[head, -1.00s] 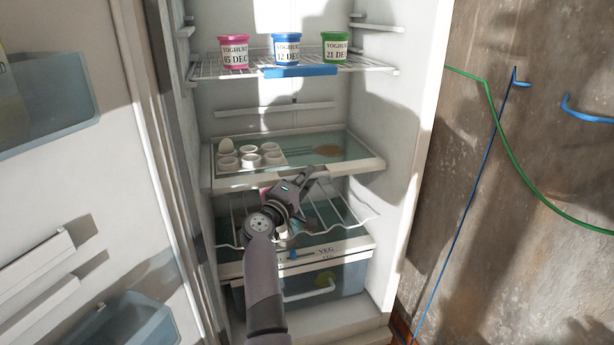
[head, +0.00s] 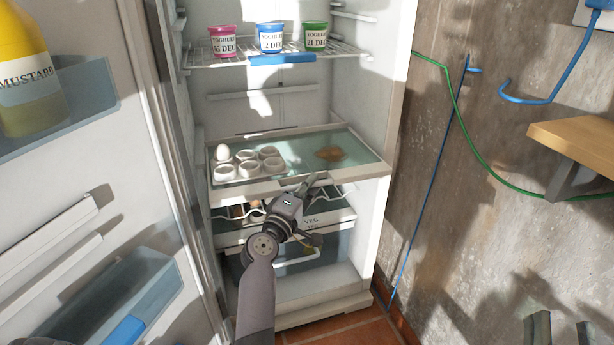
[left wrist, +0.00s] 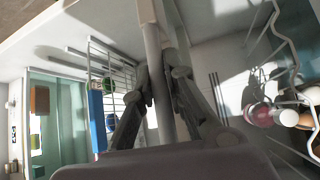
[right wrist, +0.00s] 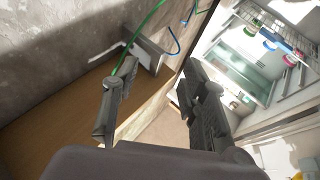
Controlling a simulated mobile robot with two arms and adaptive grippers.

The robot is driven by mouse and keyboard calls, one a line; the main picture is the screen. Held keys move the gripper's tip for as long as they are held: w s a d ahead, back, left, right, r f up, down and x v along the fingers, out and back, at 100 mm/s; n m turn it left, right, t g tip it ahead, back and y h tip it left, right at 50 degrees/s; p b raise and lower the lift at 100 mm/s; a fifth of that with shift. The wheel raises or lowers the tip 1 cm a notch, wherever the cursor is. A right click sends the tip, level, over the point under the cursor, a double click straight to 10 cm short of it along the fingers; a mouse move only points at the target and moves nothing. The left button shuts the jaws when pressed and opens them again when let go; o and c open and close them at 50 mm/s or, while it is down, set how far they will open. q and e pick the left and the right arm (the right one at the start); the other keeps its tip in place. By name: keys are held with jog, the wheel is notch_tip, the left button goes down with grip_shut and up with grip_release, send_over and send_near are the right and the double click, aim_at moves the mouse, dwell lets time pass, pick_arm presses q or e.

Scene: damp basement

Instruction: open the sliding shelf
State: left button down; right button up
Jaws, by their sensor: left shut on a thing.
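The sliding shelf (head: 300,172) is a glass panel with a pale frame at mid-height in the open fridge. It stands partly pulled out, its front rim over the wire rack below. It bears a white egg holder with an egg (head: 223,152) and a flat brown item (head: 330,154). My left gripper (head: 311,186) is shut on the shelf's front rim, right of its middle. In the left wrist view the rim (left wrist: 152,40) runs between the fingers. My right gripper (right wrist: 160,92) is open and empty, away from the shelf; its fingertips show at the head view's lower right.
Three yoghurt pots (head: 270,38) stand on the upper wire shelf. The wire rack (head: 345,192) and a veg drawer (head: 335,245) are below. The open door (head: 60,220) is at left, holding a mustard bottle (head: 25,75). A wooden wall shelf (head: 580,140) is at right.

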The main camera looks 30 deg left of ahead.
pick_arm(q)
jog(key=shift+s+d, duration=0.2)
jog(key=shift+d, duration=0.05)
pick_arm(e)
jog(key=shift+w+f+g+h, duration=0.15)
jog(key=shift+f+g+h, duration=0.15)
jog(key=shift+f, duration=0.2)
pick_arm(q)
jog(key=c, duration=1.6)
grip_release()
jog(key=s+f, duration=0.1)
jog(key=s, duration=1.1)
jog(key=shift+d+f, duration=0.35)
jog(key=shift+d, duration=0.05)
jog(key=shift+w, duration=0.1)
